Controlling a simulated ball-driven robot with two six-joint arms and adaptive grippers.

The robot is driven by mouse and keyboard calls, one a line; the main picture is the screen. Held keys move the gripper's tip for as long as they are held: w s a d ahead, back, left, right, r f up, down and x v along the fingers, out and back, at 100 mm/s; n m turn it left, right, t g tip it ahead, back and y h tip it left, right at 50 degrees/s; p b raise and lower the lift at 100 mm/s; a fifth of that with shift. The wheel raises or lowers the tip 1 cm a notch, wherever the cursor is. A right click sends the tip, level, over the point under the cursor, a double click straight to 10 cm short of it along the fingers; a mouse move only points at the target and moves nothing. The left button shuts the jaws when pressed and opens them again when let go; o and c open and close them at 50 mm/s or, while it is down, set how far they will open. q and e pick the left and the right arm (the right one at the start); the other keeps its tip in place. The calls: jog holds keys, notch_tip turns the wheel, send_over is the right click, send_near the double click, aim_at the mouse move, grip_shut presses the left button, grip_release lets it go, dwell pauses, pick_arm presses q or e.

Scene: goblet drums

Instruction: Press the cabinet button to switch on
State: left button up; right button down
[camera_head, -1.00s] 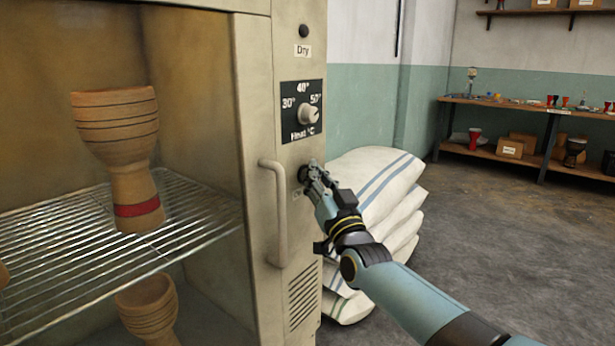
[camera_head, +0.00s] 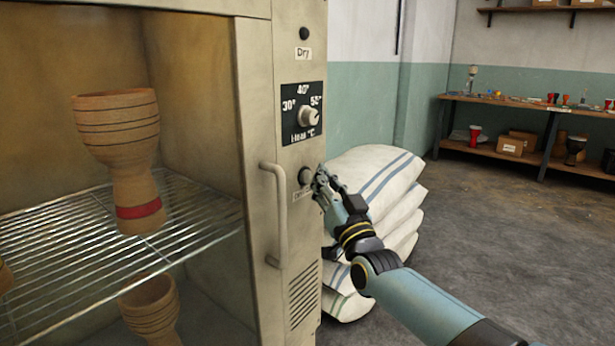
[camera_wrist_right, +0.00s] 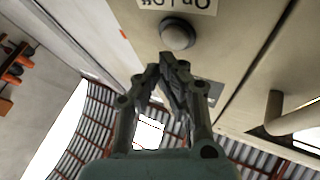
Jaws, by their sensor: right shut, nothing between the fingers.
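The beige cabinet (camera_head: 258,60) stands open-fronted at the left of the head view. Its round grey button (camera_head: 305,176) is on the front panel, below the heat dial (camera_head: 309,116). A small label, partly hidden by my fingers, sits under the button. The button also shows in the wrist view (camera_wrist_right: 178,34), with an upside-down label beside it. My right gripper (camera_head: 320,178) is shut and empty, just right of the button with its fingertips pointing at the panel. In the wrist view a small gap shows between fingertips and button. The lamp (camera_head: 304,33) above "Dry" is dark. My left gripper is out of view.
A vertical handle (camera_head: 279,215) sticks out left of the button. Goblet drums (camera_head: 128,150) stand inside the cabinet, one on the wire shelf (camera_head: 60,260). White sacks (camera_head: 385,185) are stacked close behind my right arm. A workbench (camera_head: 520,103) is at the back right.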

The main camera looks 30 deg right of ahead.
jog(key=s, duration=0.1)
jog(key=s+d+p, duration=0.1)
jog(key=s, duration=0.1)
jog(key=s+d+p, duration=0.1)
jog(key=shift+s, duration=0.25)
dwell(0.4)
jog(key=s+a+f+n+g+y, duration=0.1)
jog(key=s+f+g, duration=0.2)
jog(key=s+f, duration=0.55)
jog(key=s+a+f+g, duration=0.1)
jog(key=s+f+g, duration=0.25)
jog(key=f, duration=1.05)
jog(key=s+a+f+n+g+y, duration=0.1)
jog(key=s+f+g, duration=0.2)
jog(key=s+f, duration=0.6)
jog(key=s+a+f+g, duration=0.1)
jog(key=s+f+g, duration=0.3)
jog(key=s, duration=0.7)
jog(key=s+a+f+n+g, duration=0.1)
jog(key=s+f+g, duration=0.3)
jog(key=s+f, duration=0.5)
jog(key=s+f+n+g, duration=0.1)
jog(key=s+f+g, duration=0.3)
jog(key=s, duration=0.9)
notch_tip(320, 180, down, 3)
jog(key=shift+a+f, duration=0.15)
jog(key=shift+a, duration=0.25)
